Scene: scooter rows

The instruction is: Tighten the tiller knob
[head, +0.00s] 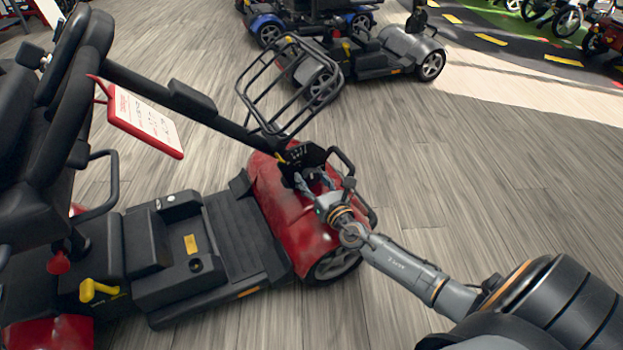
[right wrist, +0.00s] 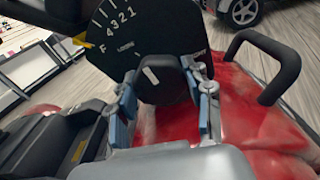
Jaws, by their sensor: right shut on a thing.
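The tiller knob (right wrist: 163,91) is a dark round knob with a white pointer mark, on the black tiller panel (right wrist: 117,38) of the red scooter (head: 290,215). The panel has white numbers and a word that reads like "LOOSEN". My right gripper (head: 317,188) reaches the tiller from the right in the head view. In the right wrist view its blue-padded fingers (right wrist: 160,80) stand on both sides of the knob and are shut on it. The knob is hidden behind the gripper in the head view. My left gripper is not in view.
A black handle loop (right wrist: 270,62) stands right of the knob. A wire basket (head: 290,85) and a post with a red-framed sign (head: 145,120) are close by. Another scooter (head: 400,48) stands behind. The wooden floor at right is clear.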

